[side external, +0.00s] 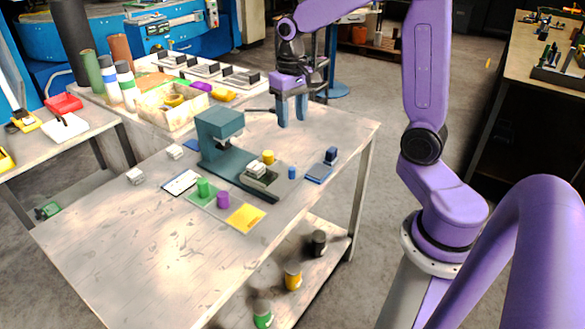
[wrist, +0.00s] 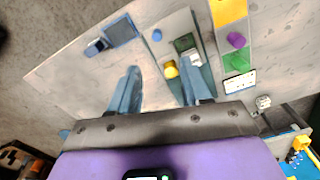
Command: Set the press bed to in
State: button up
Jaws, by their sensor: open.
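The teal press (side external: 215,135) stands on the table, with a low base running toward the front right. Its bed (side external: 262,180) sits on that base, out in front of the press head, and carries a small pale block (side external: 256,168). A yellow knob (side external: 268,157) stands at the bed's far side; it also shows in the wrist view (wrist: 170,70). My gripper (side external: 291,118) is open and empty, pointing down above the table behind the bed. In the wrist view my fingers (wrist: 160,82) are spread, with the knob between and beyond them. The right finger hides part of the press.
A blue cylinder (side external: 291,172) and a blue pad (side external: 318,174) with a dark blue block (side external: 331,155) lie right of the bed. Green (side external: 203,188) and purple (side external: 223,199) cylinders, a yellow pad (side external: 245,218) and a white card (side external: 181,182) lie in front. The table's front left is clear.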

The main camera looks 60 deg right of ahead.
aim_at(292, 169)
jog(key=shift+m, duration=0.3)
jog(key=f, duration=1.1)
jog(key=d+f, duration=0.1)
jog(key=f, duration=0.5)
jog(key=shift+w+f, duration=0.25)
